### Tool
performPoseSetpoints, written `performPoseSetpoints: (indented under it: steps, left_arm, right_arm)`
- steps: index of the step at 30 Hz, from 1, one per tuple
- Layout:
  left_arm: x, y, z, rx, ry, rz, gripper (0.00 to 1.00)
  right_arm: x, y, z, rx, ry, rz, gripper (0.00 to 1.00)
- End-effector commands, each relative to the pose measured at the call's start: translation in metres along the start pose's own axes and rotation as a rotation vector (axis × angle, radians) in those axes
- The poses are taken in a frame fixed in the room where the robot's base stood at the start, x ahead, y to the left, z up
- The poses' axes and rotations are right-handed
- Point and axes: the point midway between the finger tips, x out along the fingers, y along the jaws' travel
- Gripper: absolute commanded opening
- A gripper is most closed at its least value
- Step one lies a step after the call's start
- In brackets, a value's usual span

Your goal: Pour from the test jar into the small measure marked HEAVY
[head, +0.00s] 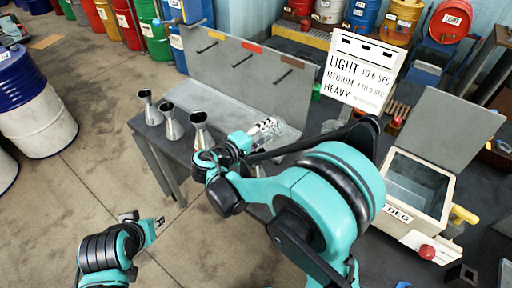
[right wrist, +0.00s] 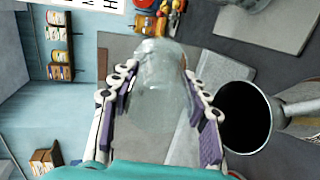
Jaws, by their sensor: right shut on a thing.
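My right gripper (head: 266,128) is shut on a clear glass test jar (right wrist: 160,88), which sits between its fingers in the right wrist view. I cannot tell the liquid level in it. Three small metal measures stand in a row on the grey bench, at the left (head: 148,107), in the middle (head: 172,122) and at the right (head: 200,132). The jar is to the right of the right-hand measure. One measure's dark open mouth (right wrist: 245,116) shows close to the right finger in the wrist view. No HEAVY mark is readable on the measures. My left gripper (head: 155,226) is low, away from the bench; its jaw state is unclear.
A sign (head: 361,70) lists LIGHT, MEDIUM and HEAVY with times. A grey upright panel (head: 235,70) with yellow, red and brown tags stands behind the measures. An open-lidded bath (head: 418,185) is at the right. Drums (head: 40,115) stand at the left; floor is clear between.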

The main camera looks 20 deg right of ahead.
Motion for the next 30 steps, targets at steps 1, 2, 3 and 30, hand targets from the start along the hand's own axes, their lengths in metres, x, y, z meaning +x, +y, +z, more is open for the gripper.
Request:
performPoseSetpoints:
  steps: [1, 2, 3, 30]
  left_arm:
    - [-0.002, 0.0, -0.001, 0.0, 0.0, 0.0, 0.33]
    - [-0.003, 0.0, -0.002, 0.0, 0.0, 0.0, 0.33]
    - [-0.006, 0.0, -0.004, 0.0, 0.0, 0.0, 0.33]
    - [-0.081, 0.0, -0.058, 0.0, 0.0, 0.0, 0.33]
  right_arm:
    - [0.0, 0.001, 0.0, 0.0, 0.0, -0.006, 0.12]
    - [0.0, 0.001, 0.0, 0.0, -0.001, -0.012, 0.12]
    - [0.0, 0.003, 0.0, 0.0, -0.001, -0.021, 0.12]
    - [0.021, 0.004, 0.001, 0.007, -0.007, -0.815, 0.12]
